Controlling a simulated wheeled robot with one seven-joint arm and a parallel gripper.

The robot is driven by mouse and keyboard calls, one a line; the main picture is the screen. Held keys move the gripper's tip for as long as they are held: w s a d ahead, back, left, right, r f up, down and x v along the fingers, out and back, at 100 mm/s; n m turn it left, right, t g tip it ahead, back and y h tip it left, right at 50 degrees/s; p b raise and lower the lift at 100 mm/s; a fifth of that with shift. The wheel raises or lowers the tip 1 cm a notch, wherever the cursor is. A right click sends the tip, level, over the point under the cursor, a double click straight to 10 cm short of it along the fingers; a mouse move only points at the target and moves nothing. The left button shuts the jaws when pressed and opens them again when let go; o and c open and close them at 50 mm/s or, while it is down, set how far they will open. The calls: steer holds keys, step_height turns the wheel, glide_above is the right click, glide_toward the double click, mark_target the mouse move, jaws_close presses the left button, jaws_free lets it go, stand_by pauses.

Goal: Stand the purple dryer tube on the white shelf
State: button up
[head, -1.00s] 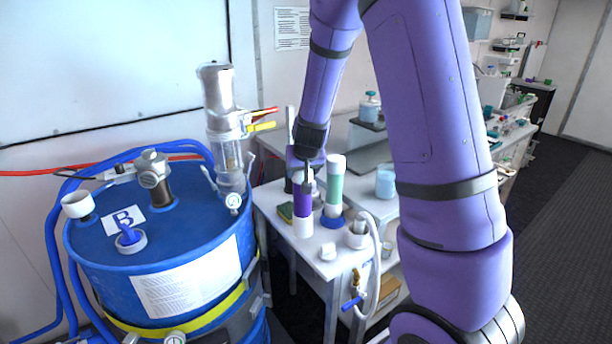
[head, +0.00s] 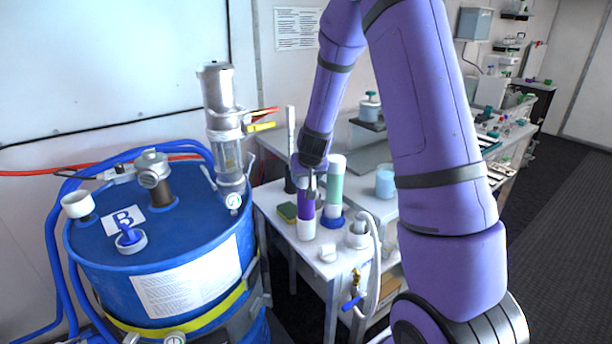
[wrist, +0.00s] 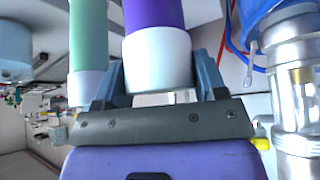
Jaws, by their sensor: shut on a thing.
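The purple dryer tube (head: 305,212) is upright in the head view, with a white lower end above or on the white shelf (head: 284,230). I cannot tell whether its foot touches the surface. My gripper (head: 309,182) is at its upper end, pointing down. In the wrist view the fingers (wrist: 160,85) are shut on the tube's white end cap (wrist: 158,58), and the purple body (wrist: 153,13) extends away from them. The gripper hides the tube's top in the head view.
A green-and-white tube (head: 336,186) in a blue base stands close on the right. A white hose (head: 375,260) hangs at the right edge. The blue drum (head: 180,240) is at left.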

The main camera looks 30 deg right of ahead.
steer(key=shift+f, duration=0.1)
steer(key=o, duration=1.5)
steer(key=shift+s+a+r, duration=0.1)
steer(key=shift+r, duration=0.3)
steer(key=s+a+r+n+y, duration=0.1)
steer(key=s+a+r+y, duration=0.1)
steer(key=s+a+r, duration=0.35)
steer(key=s+a+r+y, duration=0.1)
steer(key=s+a+r, duration=0.1)
steer(key=s+r, duration=0.65)
steer(key=s+a+r+n, duration=0.1)
steer(key=s+a+r, duration=0.1)
steer(key=s, duration=0.4)
steer(key=s+a+r+n, duration=0.1)
steer(key=s+a+r, duration=0.1)
steer(key=s+r, duration=0.3)
steer(key=s+a+r+n+g, duration=0.1)
steer(key=s+a+r, duration=0.2)
steer(key=s, duration=0.6)
steer(key=shift+s+r+h, duration=0.2)
steer(key=shift+r+h, duration=0.1)
steer(key=shift+r, duration=0.1)
